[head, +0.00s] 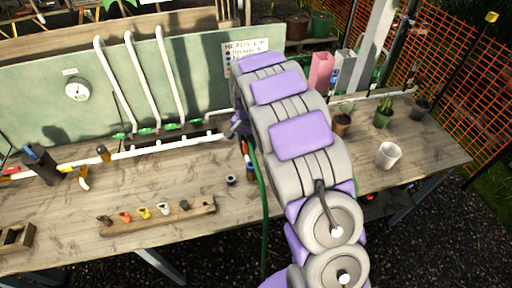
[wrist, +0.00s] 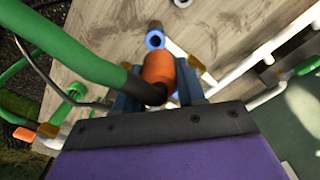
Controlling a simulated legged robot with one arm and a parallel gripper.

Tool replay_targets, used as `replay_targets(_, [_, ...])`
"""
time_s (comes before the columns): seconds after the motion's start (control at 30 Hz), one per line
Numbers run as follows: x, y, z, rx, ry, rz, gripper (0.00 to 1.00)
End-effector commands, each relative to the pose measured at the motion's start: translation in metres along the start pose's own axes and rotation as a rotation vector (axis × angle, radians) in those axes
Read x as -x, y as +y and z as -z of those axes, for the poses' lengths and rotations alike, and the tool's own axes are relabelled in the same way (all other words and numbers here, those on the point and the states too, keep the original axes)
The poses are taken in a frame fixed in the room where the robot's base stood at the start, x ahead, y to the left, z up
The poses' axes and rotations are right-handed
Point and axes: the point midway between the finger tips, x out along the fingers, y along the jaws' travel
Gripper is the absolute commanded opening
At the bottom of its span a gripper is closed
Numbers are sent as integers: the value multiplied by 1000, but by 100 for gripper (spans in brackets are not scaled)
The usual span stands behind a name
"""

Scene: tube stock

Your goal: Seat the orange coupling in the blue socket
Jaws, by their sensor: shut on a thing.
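My gripper (wrist: 160,88) is shut on the orange coupling (wrist: 159,68), which sits between its two dark blue fingers. A green hose (wrist: 75,52) with a black end section runs into the coupling from the left. I cannot tell whether the two touch. In the head view the coupling (head: 245,147) is a small orange patch beside my arm, with a blue patch just below it. My arm hides most of the gripper there.
A wooden rack (head: 160,217) with several coloured heads lies at the table's front. A small round fitting (head: 231,180) stands left of the hose. White pipes run along the green back panel (head: 200,75). A white cup (head: 388,156) and plant pots stand right. The table's front middle is clear.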

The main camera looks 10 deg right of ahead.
Motion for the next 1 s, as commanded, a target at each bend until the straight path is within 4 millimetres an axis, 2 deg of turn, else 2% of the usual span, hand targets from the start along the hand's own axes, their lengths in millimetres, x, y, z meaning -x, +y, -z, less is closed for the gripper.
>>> replay_targets(0.37, [-18,10,9,-2,-10,8,0])
replay_targets(0.73, [-49,4,5,-2,-3,4,0])
replay_targets(1.0, [-57,7,7,-2,-5,7,0])
